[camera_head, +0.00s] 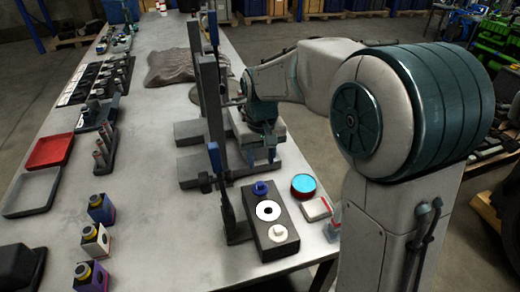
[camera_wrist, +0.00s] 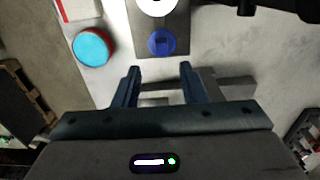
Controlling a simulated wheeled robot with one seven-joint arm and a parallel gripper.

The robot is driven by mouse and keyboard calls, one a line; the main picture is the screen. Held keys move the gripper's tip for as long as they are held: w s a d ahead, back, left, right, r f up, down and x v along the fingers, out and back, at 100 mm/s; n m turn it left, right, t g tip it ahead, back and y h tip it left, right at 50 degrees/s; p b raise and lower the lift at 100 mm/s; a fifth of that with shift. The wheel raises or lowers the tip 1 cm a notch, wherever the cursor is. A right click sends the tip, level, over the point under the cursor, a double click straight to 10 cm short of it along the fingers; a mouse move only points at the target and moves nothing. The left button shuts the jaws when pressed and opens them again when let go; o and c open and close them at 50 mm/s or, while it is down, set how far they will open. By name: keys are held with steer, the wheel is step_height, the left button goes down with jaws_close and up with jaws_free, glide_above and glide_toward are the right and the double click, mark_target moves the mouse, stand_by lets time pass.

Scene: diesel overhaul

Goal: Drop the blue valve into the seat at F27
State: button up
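The blue valve (camera_head: 260,188) sits at the far end of a dark rectangular block (camera_head: 254,233) in the head view. In the wrist view the blue valve (camera_wrist: 161,42) lies just ahead of my fingertips, roughly centred between them. A white ring with a dark centre (camera_head: 267,210) is in the middle of the block, and a white knob-shaped part (camera_head: 279,233) is at its near end. My gripper (camera_head: 261,160) is above the bench beyond the block, fingers pointing down. Its fingers (camera_wrist: 159,72) are apart with nothing held. No F27 label is readable.
A red tin with a cyan top (camera_head: 303,186) and a red-and-white box (camera_head: 317,208) stand right of the block. A dark upright post (camera_head: 223,195) stands close to its left. Grey stands (camera_head: 197,165) are behind. The bench centre-left is clear.

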mark_target(260, 183)
steer(key=shift+w+a+f, duration=0.15)
steer(key=shift+f, duration=0.15)
step_height(260, 183, down, 9)
steer(key=b, duration=0.6)
steer(key=shift+r+b, duration=0.2)
steer(key=shift+b, duration=0.1)
jaws_close()
steer(key=shift+r, duration=0.15)
steer(key=shift+r+p, duration=2.3)
steer(key=shift+r, duration=0.65)
